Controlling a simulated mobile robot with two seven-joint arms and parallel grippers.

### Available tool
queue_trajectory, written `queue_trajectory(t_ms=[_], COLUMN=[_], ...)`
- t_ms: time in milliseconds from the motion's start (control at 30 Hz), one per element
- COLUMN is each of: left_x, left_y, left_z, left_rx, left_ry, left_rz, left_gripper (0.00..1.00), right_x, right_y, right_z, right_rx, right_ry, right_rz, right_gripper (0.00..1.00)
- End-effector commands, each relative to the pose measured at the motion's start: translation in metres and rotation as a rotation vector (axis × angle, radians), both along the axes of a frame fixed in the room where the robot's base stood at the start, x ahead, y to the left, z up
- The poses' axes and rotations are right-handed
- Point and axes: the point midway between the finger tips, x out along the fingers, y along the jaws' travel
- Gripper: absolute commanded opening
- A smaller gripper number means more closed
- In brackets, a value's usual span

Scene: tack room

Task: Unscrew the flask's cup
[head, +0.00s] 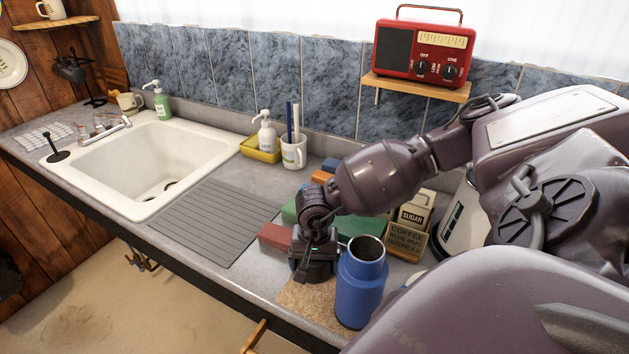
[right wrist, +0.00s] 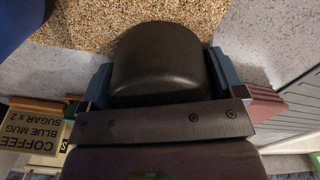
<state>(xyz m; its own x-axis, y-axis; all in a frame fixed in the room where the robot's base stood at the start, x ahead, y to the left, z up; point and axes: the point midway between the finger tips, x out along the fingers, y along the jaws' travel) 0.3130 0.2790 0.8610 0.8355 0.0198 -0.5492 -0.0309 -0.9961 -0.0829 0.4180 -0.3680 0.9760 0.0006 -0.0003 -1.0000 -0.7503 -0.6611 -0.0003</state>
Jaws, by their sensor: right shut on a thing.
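The blue flask (head: 361,287) stands upright with its top open at the front of the counter. Its blue side also shows in the top left corner of the right wrist view (right wrist: 18,22). My right gripper (head: 314,268) is just left of the flask. In the right wrist view its jaws (right wrist: 160,75) are shut on the dark cup (right wrist: 158,58), one finger on each side. The cup is off the flask. I cannot tell whether the cup touches the surface below. In the head view the cup cannot be made out against the dark gripper. My left gripper is not in view.
A cork mat (head: 297,298) lies under the flask. A coffee and sugar sign (head: 405,240), a sugar box (head: 414,214) and red (head: 274,237) and green blocks stand behind. A ribbed grey mat (head: 212,222) and white sink (head: 150,160) lie left. The counter's front edge is close.

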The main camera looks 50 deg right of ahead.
Motion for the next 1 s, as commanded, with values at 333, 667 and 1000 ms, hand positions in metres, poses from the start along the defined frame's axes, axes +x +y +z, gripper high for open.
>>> queue_trajectory(t_ms=[333,667,1000], left_x=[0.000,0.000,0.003], left_y=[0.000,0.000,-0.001], left_z=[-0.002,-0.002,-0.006], left_rx=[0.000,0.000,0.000], left_ry=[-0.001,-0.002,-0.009], left_rz=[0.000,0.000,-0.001], left_gripper=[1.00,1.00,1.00], right_x=[0.000,0.001,0.000], right_y=[0.000,-0.001,0.000], right_z=[-0.002,0.023,0.088], right_rx=[0.000,-0.001,-0.001], right_ry=[0.000,-0.003,-0.002], right_rz=[0.000,0.000,0.001], right_gripper=[1.00,1.00,1.00])
